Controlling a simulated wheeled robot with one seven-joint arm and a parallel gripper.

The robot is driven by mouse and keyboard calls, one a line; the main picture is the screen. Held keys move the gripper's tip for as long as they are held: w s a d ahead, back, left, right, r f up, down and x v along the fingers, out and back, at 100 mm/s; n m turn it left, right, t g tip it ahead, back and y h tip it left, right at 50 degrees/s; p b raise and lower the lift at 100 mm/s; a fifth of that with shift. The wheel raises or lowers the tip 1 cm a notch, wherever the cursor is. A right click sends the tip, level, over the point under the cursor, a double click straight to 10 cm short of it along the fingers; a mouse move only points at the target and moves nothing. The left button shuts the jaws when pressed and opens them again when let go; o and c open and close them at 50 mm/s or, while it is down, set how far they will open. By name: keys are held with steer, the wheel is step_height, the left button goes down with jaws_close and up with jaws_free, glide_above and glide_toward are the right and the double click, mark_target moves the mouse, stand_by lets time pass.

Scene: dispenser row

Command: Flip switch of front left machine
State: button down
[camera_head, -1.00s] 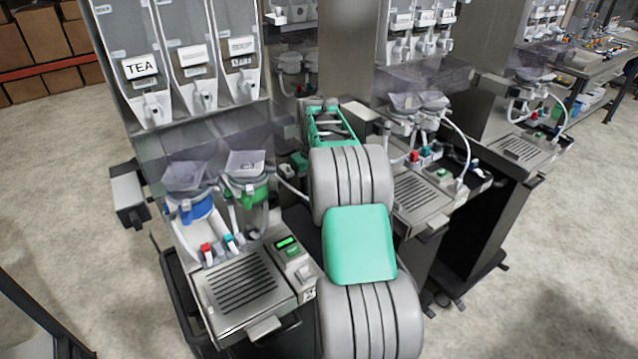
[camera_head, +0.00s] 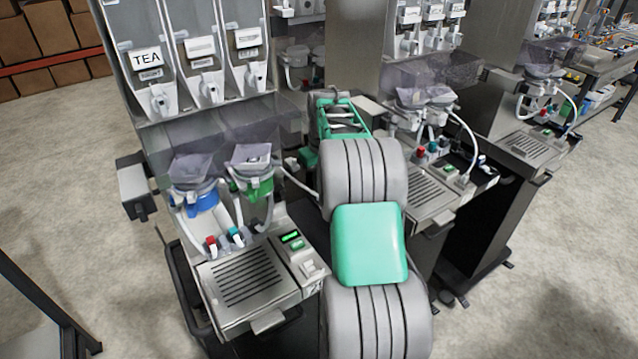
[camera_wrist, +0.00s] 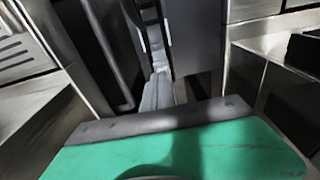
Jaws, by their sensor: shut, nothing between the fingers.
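My gripper (camera_wrist: 158,85) shows in the wrist view as narrow, closed fingers pointing into the dark gap, with nothing held. In the head view its fingertips are hidden.
A second machine (camera_head: 425,195) stands just right of my arm, and a third (camera_head: 530,145) further right. The gap around my arm is narrow. A dark box (camera_head: 133,186) juts from the front left machine's left side. Concrete floor (camera_head: 70,180) is open at left.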

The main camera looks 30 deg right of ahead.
step_height(320, 180, up, 14)
steer(key=w+p, duration=0.2)
steer(key=shift+f+p, duration=0.25)
steer(key=shift+p, duration=0.1)
